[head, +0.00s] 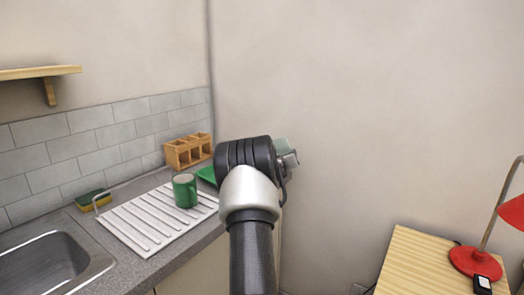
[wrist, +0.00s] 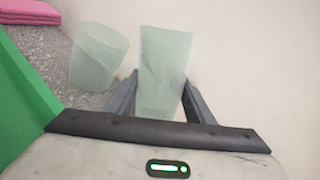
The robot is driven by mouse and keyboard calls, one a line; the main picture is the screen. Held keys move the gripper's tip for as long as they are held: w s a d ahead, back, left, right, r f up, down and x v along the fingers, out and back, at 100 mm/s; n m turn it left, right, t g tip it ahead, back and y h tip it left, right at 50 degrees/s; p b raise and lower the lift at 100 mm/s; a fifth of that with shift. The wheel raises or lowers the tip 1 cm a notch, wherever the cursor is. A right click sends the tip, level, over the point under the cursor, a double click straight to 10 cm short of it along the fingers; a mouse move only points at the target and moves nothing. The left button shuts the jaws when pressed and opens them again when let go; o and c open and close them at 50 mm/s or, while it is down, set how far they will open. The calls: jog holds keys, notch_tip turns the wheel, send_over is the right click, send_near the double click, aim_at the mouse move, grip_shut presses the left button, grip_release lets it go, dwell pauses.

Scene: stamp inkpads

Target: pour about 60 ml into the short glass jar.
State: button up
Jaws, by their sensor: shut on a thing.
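My gripper (wrist: 161,78) is shut on a pale green, see-through glass (wrist: 165,50), with one finger on each side of it. The held glass also shows in the head view (head: 281,146), partly hidden by my wrist. A second pale green glass vessel (wrist: 98,57) stands on the speckled counter to the left of the held one, apart from it, and looks shorter. It may be the short glass jar. I cannot tell whether either holds liquid. In the head view the second vessel is hidden behind my arm.
A green mug (head: 185,191) stands on the white drainboard (head: 140,228) beside the sink (head: 45,268). A green thing (wrist: 22,95) is close on the wrist view's left, with pink folded cloth (wrist: 28,12) behind. A wooden rack (head: 188,152) stands against the tiled wall.

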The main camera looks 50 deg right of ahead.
aim_at(281, 146)
jog(key=shift+w+r+n, duration=0.15)
jog(key=shift+w+n, duration=0.15)
jog(key=r+p, duration=0.1)
jog(key=p, duration=0.1)
jog(key=r+n+p, duration=0.1)
jog(key=shift+w+a+r, duration=0.1)
jog(key=shift+w+r, duration=0.15)
jog(key=shift+r, duration=0.1)
jog(key=shift+w+r+n+g+p, duration=0.15)
jog(key=shift+n+g+p, duration=0.15)
jog(key=shift+p, duration=0.75)
jog(key=n+p, duration=0.1)
jog(key=p, duration=0.1)
jog(key=r+p, duration=0.1)
jog(key=p, duration=0.2)
jog(key=shift+s+n+g+y, duration=0.2)
jog(key=shift+n+g+y, duration=0.2)
jog(key=shift+s+n+g+p, duration=0.1)
jog(key=shift+n+g+p, duration=0.2)
jog(key=shift+p, duration=0.5)
jog(key=shift+f, duration=0.2)
jog(key=shift+n, duration=0.3)
jog(key=shift+s+f+p, duration=0.1)
jog(key=shift+p, duration=0.25)
jog(key=shift+r+n+g, duration=0.2)
jog(key=shift+n+g, duration=0.1)
jog(key=shift+n, duration=0.2)
